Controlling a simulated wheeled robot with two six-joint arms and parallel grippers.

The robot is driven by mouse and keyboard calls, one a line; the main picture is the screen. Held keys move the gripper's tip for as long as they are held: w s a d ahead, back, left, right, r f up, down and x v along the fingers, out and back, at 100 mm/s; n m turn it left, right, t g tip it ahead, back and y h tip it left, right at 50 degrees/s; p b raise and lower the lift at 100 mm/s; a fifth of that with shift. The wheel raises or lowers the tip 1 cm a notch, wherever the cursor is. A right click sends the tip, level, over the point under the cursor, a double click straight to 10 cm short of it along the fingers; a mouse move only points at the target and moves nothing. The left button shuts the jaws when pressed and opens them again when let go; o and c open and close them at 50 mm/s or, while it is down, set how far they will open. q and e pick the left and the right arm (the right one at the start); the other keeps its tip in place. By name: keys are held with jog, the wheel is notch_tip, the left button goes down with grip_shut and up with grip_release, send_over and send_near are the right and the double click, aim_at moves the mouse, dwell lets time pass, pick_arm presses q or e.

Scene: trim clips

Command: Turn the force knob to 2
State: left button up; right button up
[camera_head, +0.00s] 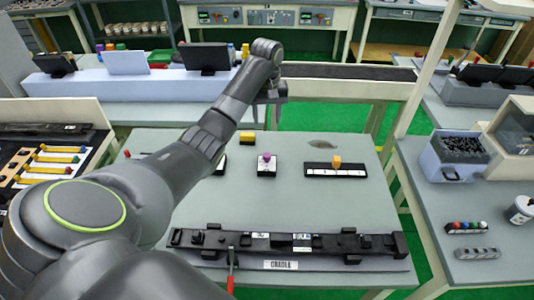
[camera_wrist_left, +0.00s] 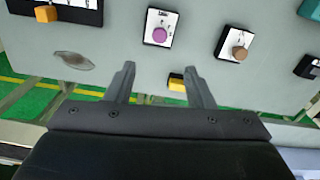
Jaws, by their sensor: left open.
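A purple knob (camera_head: 266,158) stands on a small plate with white scale on the grey table. It also shows in the left wrist view (camera_wrist_left: 160,36). A brown knob (camera_wrist_left: 239,53) on a similar plate stands near it in the left wrist view; in the head view my arm mostly hides it. The labels are too small to read, so I cannot tell which is the force knob. My left gripper (camera_wrist_left: 160,67) is open and empty, with both knobs beyond its fingertips in the wrist view, apart from them. My right gripper is not in view.
An orange slider (camera_head: 337,159) on a black and white base stands right of the purple knob. A yellow block (camera_head: 247,136) is at the back. A long black cradle strip (camera_head: 330,244) lies along the table's front. The table middle is clear.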

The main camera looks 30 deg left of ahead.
pick_arm(q)
jog(key=b, duration=0.6)
send_over(267, 155)
notch_tip(267, 155, down, 8)
jog(key=shift+r, duration=0.25)
notch_tip(267, 155, down, 7)
jog(key=shift+f, duration=0.6)
